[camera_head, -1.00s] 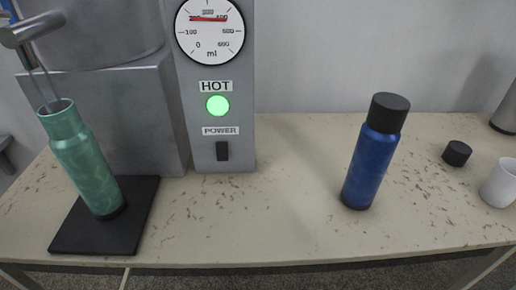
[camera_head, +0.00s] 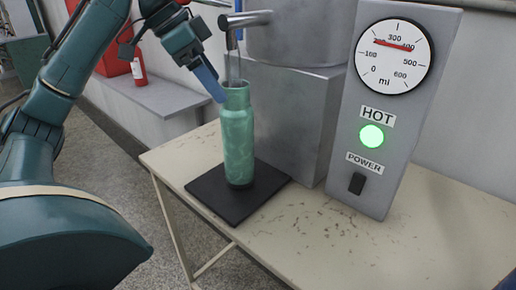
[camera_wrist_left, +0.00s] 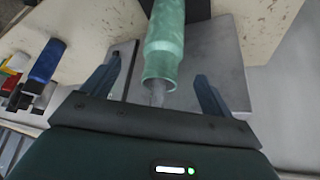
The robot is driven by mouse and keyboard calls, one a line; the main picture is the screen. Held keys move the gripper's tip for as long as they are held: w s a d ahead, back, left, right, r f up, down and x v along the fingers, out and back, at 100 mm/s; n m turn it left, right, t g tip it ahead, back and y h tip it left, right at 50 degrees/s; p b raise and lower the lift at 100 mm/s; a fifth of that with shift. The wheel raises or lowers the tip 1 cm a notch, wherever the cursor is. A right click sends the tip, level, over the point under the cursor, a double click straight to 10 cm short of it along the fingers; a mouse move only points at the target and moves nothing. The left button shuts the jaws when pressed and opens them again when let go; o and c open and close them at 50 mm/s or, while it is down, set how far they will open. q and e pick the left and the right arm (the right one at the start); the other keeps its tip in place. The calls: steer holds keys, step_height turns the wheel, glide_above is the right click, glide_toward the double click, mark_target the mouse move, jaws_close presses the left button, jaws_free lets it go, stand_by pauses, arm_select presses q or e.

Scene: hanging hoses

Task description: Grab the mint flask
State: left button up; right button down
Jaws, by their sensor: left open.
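The mint flask (camera_head: 238,145) stands upright and uncapped on the black mat (camera_head: 213,203) in the head view, under the metal spout of the machine. My left gripper (camera_head: 213,85) is at the flask's upper rim, coming from the upper left. In the left wrist view the open fingers of my left gripper (camera_wrist_left: 158,84) lie either side of the flask's open mouth (camera_wrist_left: 160,76), with gaps between them and the flask. A thin stream or rod runs from the spout into the mouth. My right gripper is not in view.
The machine's spout (camera_head: 245,19) hangs just above the flask. The grey panel (camera_head: 392,110) has a dial, a lit green HOT light and a POWER switch. Bare table (camera_head: 400,250) lies to the right.

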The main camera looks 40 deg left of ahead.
mark_target(232, 105)
arm_select(q)
steer(key=x, duration=0.3)
steer(key=b+x, duration=0.1)
steer(key=x, duration=0.3)
steer(key=shift+w+a+f, duration=0.15)
steer(key=shift+w+f, duration=0.05)
steer(key=shift+w, duration=0.05)
steer(key=shift+c, duration=0.4)
jaws_close()
steer(key=shift+r, duration=0.15)
